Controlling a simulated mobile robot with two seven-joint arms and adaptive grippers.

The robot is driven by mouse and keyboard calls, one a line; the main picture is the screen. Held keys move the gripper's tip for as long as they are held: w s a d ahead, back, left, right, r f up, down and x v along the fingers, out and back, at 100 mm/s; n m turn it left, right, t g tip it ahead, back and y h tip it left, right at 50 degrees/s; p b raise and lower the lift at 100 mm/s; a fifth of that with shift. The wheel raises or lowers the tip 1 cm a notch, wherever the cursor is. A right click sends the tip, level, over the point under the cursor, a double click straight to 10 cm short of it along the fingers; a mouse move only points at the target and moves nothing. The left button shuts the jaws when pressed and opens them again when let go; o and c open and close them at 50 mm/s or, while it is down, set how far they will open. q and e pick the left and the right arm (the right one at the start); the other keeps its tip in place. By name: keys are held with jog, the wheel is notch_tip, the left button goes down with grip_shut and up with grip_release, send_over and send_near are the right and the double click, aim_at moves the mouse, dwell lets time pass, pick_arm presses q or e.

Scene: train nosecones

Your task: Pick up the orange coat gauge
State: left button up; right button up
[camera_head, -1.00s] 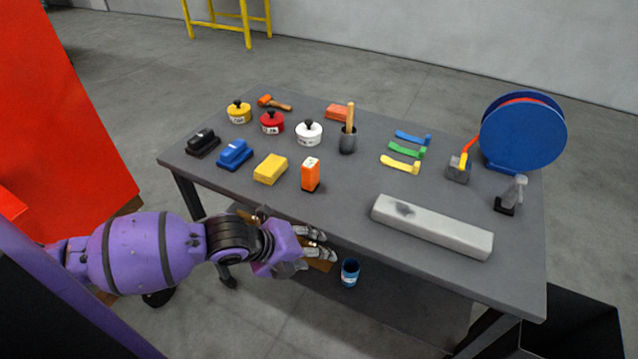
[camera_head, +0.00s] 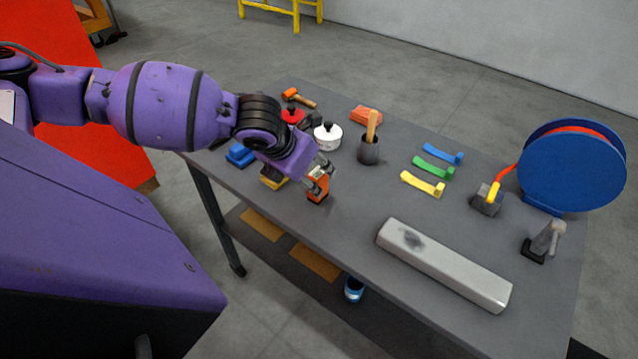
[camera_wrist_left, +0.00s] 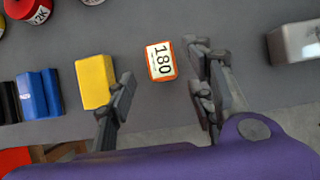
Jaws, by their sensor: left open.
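The orange coat gauge (camera_head: 318,186) stands upright on the grey table near its front left edge. My right gripper is not in view.
A yellow block (camera_wrist_left: 95,82) sits close beside the left finger, with a blue block (camera_wrist_left: 38,94) past it. A white pot (camera_head: 328,136) and a dark cup with a wooden handle (camera_head: 368,150) stand behind. A long grey bar (camera_head: 445,262) lies to the right, with clear table between.

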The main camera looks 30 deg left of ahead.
aim_at(315, 175)
pick_arm(q)
jog(key=x, duration=0.4)
jog(key=shift+w+d+r, duration=0.15)
jog(key=shift+w+d, duration=0.05)
jog(key=shift+d, duration=0.1)
jog(key=shift+w+f, duration=0.15)
jog(key=shift+f, duration=0.15)
jog(key=shift+a, duration=0.1)
jog(key=c, duration=1.1)
grip_shut()
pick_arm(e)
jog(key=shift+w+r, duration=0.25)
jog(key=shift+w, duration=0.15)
